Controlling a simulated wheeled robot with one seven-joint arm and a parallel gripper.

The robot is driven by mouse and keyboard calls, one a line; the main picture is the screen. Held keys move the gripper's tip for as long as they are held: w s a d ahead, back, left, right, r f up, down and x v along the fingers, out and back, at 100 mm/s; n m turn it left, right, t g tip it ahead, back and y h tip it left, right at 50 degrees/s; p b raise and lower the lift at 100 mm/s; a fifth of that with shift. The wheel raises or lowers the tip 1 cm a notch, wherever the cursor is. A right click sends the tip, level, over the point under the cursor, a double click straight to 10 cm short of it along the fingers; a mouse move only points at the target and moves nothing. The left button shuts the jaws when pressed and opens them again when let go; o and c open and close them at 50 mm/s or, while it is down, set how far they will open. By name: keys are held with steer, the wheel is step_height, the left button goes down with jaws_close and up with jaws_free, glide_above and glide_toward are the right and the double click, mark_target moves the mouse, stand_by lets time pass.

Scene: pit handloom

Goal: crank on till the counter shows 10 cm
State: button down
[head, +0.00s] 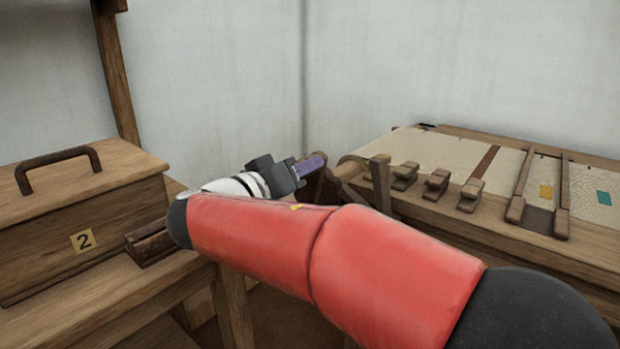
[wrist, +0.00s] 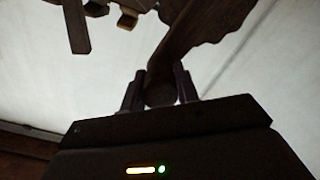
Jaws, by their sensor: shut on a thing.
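My gripper (head: 314,163) is at the left end of the loom (head: 480,225), its fingers at the dark wooden crank (head: 327,187). In the wrist view my gripper (wrist: 159,86) is shut on the round crank handle (wrist: 160,95), one finger on each side. The dark crank arm (wrist: 198,32) runs from the handle up and to the right. My arm hides part of the loom's near side in the head view. No counter reading can be made out in either view.
A wooden chest (head: 85,215) with a metal handle and a "2" label stands at the left. On the loom top are several wooden blocks (head: 437,183) and cream cloth (head: 445,150). Pale walls close off the back. My arm spans the space between chest and loom.

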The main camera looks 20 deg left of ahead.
steer(key=shift+w+a+r+n, duration=0.15)
steer(key=shift+w+a+n, duration=0.15)
steer(key=shift+a+n, duration=0.45)
steer(key=c, duration=1.1)
jaws_free()
steer(key=shift+o, duration=0.2)
steer(key=v, duration=0.8)
steer(key=shift+b, duration=0.3)
steer(key=shift+w, duration=0.1)
